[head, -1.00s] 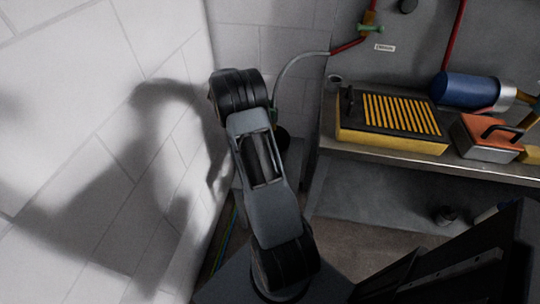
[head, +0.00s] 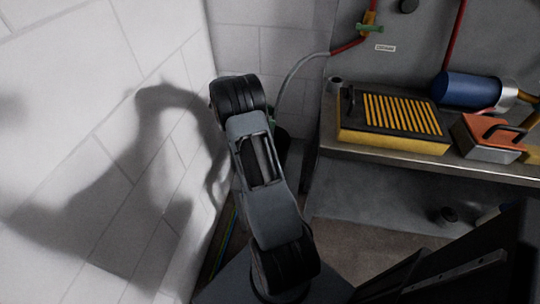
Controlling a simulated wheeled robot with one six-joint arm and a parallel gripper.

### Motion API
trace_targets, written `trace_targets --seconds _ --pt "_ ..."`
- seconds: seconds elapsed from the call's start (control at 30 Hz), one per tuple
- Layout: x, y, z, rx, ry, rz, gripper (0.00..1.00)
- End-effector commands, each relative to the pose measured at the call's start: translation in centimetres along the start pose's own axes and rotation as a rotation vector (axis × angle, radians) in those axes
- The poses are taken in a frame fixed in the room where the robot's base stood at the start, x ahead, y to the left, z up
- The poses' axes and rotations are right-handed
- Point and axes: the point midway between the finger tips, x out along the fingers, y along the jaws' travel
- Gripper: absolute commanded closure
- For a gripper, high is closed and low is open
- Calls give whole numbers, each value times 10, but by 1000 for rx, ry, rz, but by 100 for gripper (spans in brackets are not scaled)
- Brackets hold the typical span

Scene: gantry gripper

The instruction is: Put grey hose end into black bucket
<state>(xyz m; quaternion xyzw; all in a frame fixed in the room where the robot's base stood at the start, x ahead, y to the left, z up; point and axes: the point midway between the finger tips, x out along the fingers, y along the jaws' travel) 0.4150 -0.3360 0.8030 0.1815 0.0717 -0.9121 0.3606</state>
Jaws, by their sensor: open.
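The grey hose (head: 296,70) hangs from a red pipe on the back wall and curves down to the left. Its lower end goes out of sight behind my arm. A dark rounded shape (head: 283,143), probably the black bucket, shows only in part beside my arm's right edge. My arm stands in front of this corner and hides most of it. My gripper is hidden behind the arm, so I cannot see its fingers or how near it is to the hose end.
A metal workbench (head: 470,170) on the right carries a yellow case with a slatted black top (head: 395,122), a blue cylinder (head: 466,89) and an orange-topped box (head: 490,138). A white tiled wall (head: 60,90) stands close on the left.

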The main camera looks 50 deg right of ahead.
Motion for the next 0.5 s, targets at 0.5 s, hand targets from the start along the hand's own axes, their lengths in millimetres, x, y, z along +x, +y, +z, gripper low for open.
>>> trace_targets --seconds 0.5 --pt "-44 0 -1 0 1 3 35"
